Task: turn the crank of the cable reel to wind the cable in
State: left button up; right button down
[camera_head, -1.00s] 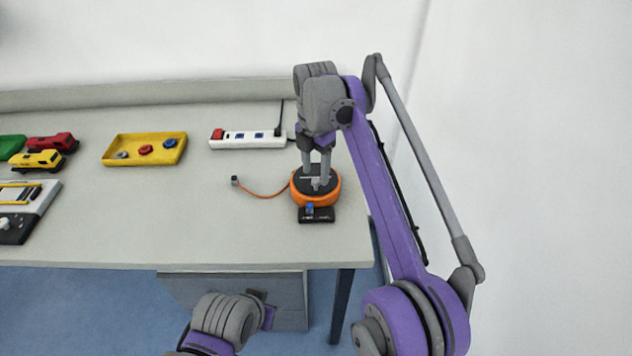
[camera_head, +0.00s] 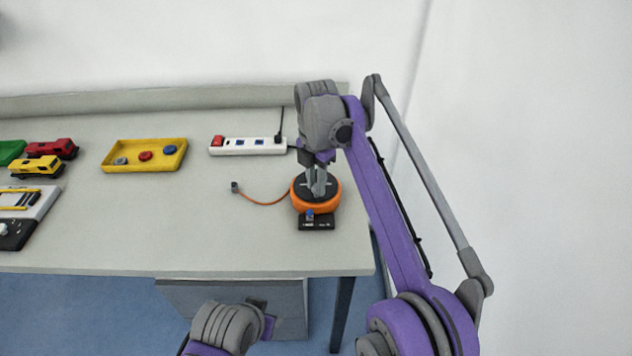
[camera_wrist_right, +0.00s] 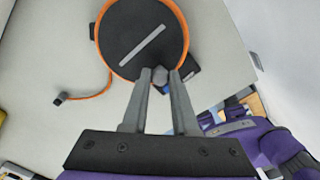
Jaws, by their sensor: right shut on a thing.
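The cable reel (camera_head: 299,205) is orange with a dark top and stands at the table's right end. In the right wrist view its dark disc with a grey bar (camera_wrist_right: 143,45) shows from above. An orange cable (camera_head: 262,203) runs left from it to a small dark plug (camera_head: 235,187) lying on the table. My right gripper (camera_head: 320,190) points down over the reel. Its fingers are shut on the grey crank knob (camera_wrist_right: 160,76) near the disc's edge. My left gripper (camera_head: 265,318) is low in front of the table; its jaws cannot be made out.
A black block with a blue button (camera_head: 317,222) sits at the reel's front. A white power strip (camera_head: 248,147) and a yellow tray (camera_head: 145,156) with several knobs lie to the left. Toy trucks (camera_head: 38,165) are at far left. The table's front middle is clear.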

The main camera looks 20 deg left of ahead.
aim_at(301, 179)
pick_arm(q)
jog(key=shift+r, duration=0.15)
